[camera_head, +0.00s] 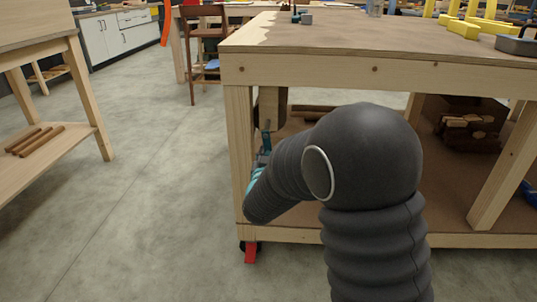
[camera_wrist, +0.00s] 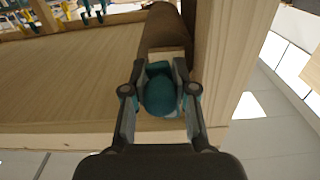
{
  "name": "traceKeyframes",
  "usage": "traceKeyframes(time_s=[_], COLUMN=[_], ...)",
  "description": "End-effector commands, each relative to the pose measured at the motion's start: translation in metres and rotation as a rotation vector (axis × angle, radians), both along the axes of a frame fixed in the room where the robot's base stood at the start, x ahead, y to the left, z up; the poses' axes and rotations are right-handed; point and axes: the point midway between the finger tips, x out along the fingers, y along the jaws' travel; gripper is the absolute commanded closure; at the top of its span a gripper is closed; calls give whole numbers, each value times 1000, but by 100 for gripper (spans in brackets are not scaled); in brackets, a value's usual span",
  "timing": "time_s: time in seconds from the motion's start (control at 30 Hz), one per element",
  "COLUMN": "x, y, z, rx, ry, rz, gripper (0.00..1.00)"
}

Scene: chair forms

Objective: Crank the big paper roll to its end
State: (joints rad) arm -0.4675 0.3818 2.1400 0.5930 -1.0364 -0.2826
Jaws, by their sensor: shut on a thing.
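A brown roll (camera_wrist: 163,28) lies beneath the workbench beside a wooden leg in the wrist view. A rounded teal knob (camera_wrist: 160,97) is in front of a pale block at the near end of the roll. My gripper (camera_wrist: 160,70) is shut on the teal knob, with one finger on each side. In the head view, my dark arm covers most of the gripper and the crank area; teal parts (camera_head: 264,145) show beside the bench's left front leg. How far the roll is wound cannot be seen.
The workbench (camera_head: 300,68) has a front leg (camera_head: 240,150) close to my gripper and a lower shelf (camera_head: 310,215). A crate of wood pieces (camera_head: 470,125) stands on that shelf. Another wooden table (camera_head: 90,100) is at left, with clear floor (camera_head: 150,200) between.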

Motion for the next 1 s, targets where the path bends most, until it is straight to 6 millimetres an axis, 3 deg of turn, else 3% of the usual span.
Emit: traceKeyframes(time_s=[0.47, 1.0], x=[0, -1], y=[-9, -33], z=[2, 18], rx=[-153, -650], ry=[5, 21], rz=[0, -2], gripper=[100, 100])
